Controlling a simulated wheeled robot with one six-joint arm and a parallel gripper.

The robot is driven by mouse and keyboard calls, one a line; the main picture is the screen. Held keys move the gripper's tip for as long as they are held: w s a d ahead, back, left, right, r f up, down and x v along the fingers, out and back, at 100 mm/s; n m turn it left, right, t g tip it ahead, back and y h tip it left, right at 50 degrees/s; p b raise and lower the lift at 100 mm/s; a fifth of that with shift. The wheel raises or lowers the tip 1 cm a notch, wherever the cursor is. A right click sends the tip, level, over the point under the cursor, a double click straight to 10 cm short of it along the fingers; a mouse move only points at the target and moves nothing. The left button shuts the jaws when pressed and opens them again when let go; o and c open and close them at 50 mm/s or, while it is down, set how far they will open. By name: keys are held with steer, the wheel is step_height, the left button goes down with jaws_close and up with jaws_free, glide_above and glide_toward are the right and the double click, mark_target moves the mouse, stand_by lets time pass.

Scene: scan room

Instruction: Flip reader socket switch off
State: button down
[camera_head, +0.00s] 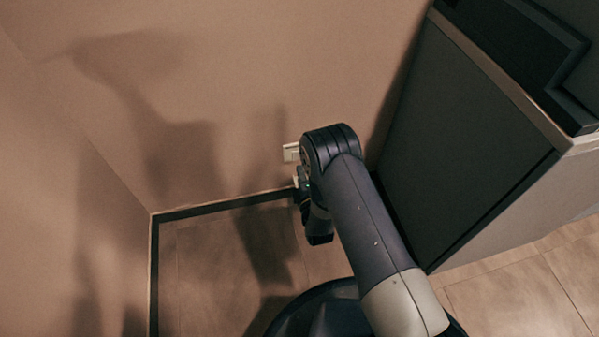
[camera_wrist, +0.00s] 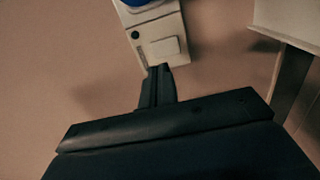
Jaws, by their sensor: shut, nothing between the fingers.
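A pale socket plate (camera_wrist: 148,22) is on the wall at the top of the wrist view. It carries a light rectangular rocker switch (camera_wrist: 160,50) and a small dark round spot to its left. Something blue sits on the plate at the top edge, partly cut off. My gripper (camera_wrist: 159,68) is shut and empty, its fingertips just below the switch in the picture; I cannot tell whether they touch the plate. In the head view part of the white plate (camera_head: 291,152) shows left of my arm, which hides the rest; the fingertips are not clear there.
A dark grey cabinet (camera_head: 455,130) stands close on the right, with a dark object on top. A dark skirting (camera_head: 225,204) runs along the wall foot to a corner at the left. The tiled floor left of my arm is clear.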

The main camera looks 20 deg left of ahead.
steer(key=p+v, duration=0.2)
steer(key=v, duration=0.6)
steer(key=shift+s+p, duration=0.25)
steer(key=shift+p, duration=0.05)
steer(key=shift+d+r, duration=0.1)
steer(key=shift+r, duration=0.05)
